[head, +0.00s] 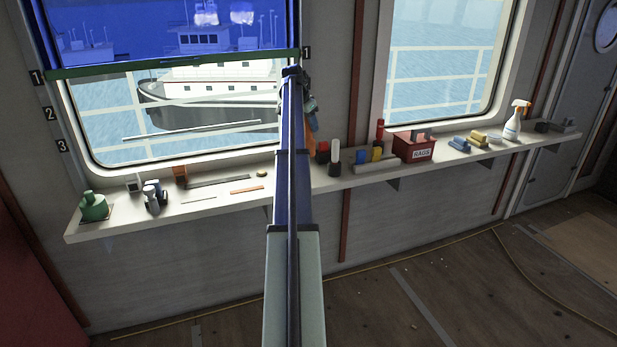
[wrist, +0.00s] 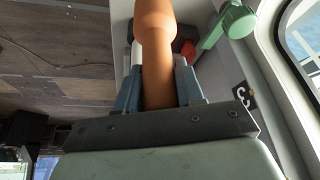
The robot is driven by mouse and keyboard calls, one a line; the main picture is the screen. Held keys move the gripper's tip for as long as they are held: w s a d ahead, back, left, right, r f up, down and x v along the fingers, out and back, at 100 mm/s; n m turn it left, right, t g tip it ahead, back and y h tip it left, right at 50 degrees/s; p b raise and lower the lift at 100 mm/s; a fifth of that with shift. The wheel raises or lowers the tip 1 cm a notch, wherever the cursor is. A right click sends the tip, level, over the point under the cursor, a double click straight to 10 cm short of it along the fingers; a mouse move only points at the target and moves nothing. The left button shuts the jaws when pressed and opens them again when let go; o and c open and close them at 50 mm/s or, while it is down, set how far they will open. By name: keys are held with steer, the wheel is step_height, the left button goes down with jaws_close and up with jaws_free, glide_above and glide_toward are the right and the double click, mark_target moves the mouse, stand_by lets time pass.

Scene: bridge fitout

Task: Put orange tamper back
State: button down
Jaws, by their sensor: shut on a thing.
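The orange tamper (wrist: 156,60) is between the two blue-grey fingers of my gripper (wrist: 158,92) in the wrist view. The fingers are shut on its shaft, and its wider rounded part points away from the gripper. In the head view my gripper (head: 309,108) is in front of the wall between the two windows, above the shelf (head: 330,182). There a small orange part of the tamper (head: 310,145) shows below the gripper, partly hidden by my arm. Its lower end and whether it touches anything are unclear.
A green-edged blue blind (head: 170,62) covers the left window's top. Bare shelf shows around the orange strip (head: 247,190).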

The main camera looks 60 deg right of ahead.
mark_target(310, 148)
steer(key=shift+f, duration=5.15)
steer(key=c, duration=0.7)
jaws_free()
steer(key=v, duration=1.2)
steer(key=shift+w, duration=0.1)
